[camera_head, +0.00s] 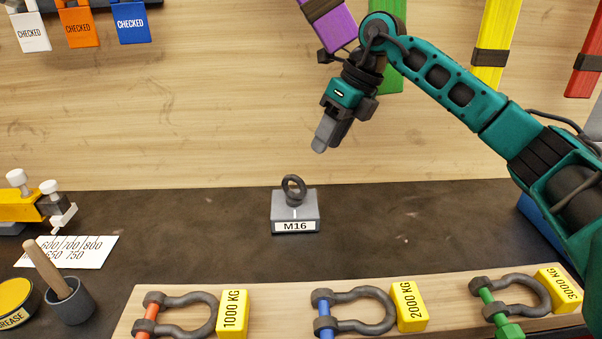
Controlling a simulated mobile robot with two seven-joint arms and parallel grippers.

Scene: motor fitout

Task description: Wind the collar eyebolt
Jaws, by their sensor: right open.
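The collar eyebolt (293,187) is dark grey with a ring on top. It stands upright in a grey block (309,210) labelled M16, in the middle of the dark bench. How deep its thread sits in the block cannot be seen. My right gripper (320,145) is above and slightly right of the eyebolt, pointing down and to the left. It is open, empty and apart from the eyebolt; its fingers overlap from this angle. My left gripper is not in view.
A wooden board (270,310) with shackles and yellow weight tags lies along the front. At left are a yellow tool (22,205), a number card (75,251), a brush pot (70,302) and a grease tin (14,300). Coloured straps hang behind. Bench around the block is clear.

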